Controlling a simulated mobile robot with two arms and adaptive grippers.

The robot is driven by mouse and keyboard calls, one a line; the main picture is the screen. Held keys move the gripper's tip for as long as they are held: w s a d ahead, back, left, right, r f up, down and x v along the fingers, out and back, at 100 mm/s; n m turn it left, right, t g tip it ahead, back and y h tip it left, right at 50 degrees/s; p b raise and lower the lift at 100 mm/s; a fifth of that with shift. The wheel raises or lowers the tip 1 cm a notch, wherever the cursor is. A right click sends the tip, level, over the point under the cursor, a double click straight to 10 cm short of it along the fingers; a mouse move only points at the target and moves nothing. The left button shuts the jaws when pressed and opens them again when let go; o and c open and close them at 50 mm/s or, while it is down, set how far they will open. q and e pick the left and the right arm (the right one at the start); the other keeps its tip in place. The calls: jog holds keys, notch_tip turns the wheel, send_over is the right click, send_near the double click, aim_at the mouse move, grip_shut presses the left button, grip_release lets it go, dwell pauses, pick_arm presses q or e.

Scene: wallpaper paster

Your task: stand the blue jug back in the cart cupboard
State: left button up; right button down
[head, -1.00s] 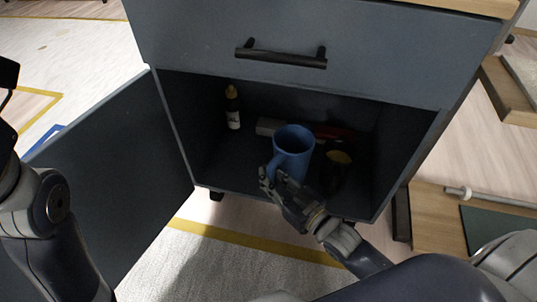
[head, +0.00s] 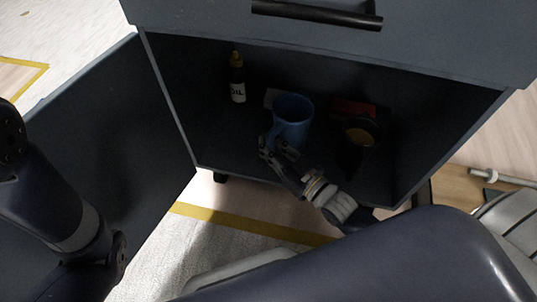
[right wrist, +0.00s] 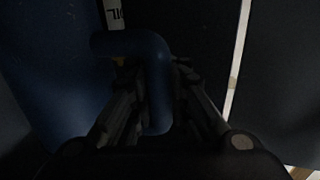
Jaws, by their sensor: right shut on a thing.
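The blue jug (head: 293,116) is upright inside the cart cupboard (head: 196,128), near the middle of its opening. My right gripper (head: 270,148) is shut on the jug's handle, which faces left and toward me. In the right wrist view the jug's body (right wrist: 52,75) fills the left side, and its handle (right wrist: 154,85) runs down between my fingers (right wrist: 150,105). I cannot tell whether the jug's base touches the cupboard floor. My left arm shows at the left edge of the head view, but its gripper is not in view.
A labelled oil bottle (head: 237,80) stands at the back left. The open door (head: 95,150) is left, the drawer handle (head: 316,13) above.

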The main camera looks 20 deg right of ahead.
notch_tip(320, 180, down, 4)
jog(key=b, duration=0.2)
jog(key=shift+r+b, duration=0.2)
jog(key=shift+b, duration=0.1)
jog(key=shift+r, duration=0.1)
jog(key=c, duration=1.5)
grip_release()
jog(key=shift+f, duration=0.2)
jog(key=shift+c, duration=0.2)
